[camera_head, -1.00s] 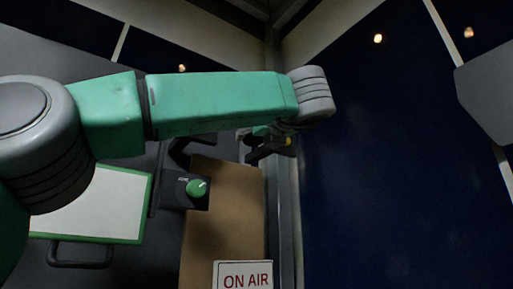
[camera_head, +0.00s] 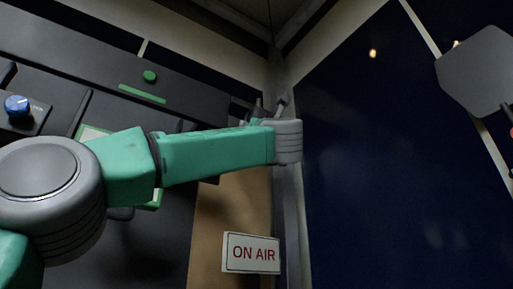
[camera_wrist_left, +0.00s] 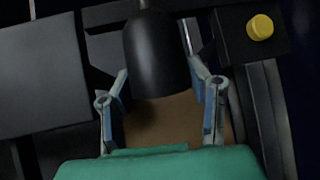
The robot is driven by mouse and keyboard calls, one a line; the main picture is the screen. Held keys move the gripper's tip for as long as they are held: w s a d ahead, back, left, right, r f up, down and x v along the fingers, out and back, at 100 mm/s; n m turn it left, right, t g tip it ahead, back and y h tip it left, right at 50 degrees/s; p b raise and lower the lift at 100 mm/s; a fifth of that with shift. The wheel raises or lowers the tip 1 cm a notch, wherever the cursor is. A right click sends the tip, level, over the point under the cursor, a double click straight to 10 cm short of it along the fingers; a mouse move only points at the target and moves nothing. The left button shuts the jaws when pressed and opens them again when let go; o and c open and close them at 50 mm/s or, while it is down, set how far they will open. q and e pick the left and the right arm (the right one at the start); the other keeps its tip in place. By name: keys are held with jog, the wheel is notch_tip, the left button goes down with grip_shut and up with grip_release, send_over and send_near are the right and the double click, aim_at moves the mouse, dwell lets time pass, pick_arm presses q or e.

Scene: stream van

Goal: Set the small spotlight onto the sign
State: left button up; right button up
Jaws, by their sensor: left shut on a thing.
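The small spotlight, a black rounded cylinder (camera_wrist_left: 157,55), is between the fingers of my left gripper (camera_wrist_left: 160,85) in the left wrist view. The gripper is shut on it. In the head view my left forearm reaches in from the left, and the gripper (camera_head: 258,112) is mostly hidden behind it. The sign (camera_head: 250,253), a white plate with red ON AIR letters, is at the bottom centre, below and apart from the gripper. I cannot clearly make out the spotlight in the head view. My right gripper is not in view.
A brown panel (camera_head: 215,235) is left of the sign. Dark equipment with a green knob (camera_head: 150,76) and a blue knob (camera_head: 17,105) fills the left. A grey plate (camera_head: 485,70) is at upper right. A yellow button (camera_wrist_left: 260,27) shows in the wrist view. A dark wall (camera_head: 380,180) is right.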

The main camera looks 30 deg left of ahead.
pick_arm(q)
jog(key=shift+r, duration=0.1)
dwell(0.3)
jog(key=o, duration=1.2)
jog(key=shift+w, duration=0.1)
jog(key=shift+c, duration=0.2)
jog(key=shift+w, duration=0.15)
jog(key=shift+s+d+f, duration=0.15)
jog(key=shift+s+f, duration=0.1)
jog(key=shift+s, duration=0.05)
jog(key=v, duration=1.1)
jog(key=shift+f, duration=0.25)
jog(key=shift+w+d, duration=0.1)
jog(key=shift+w, duration=0.1)
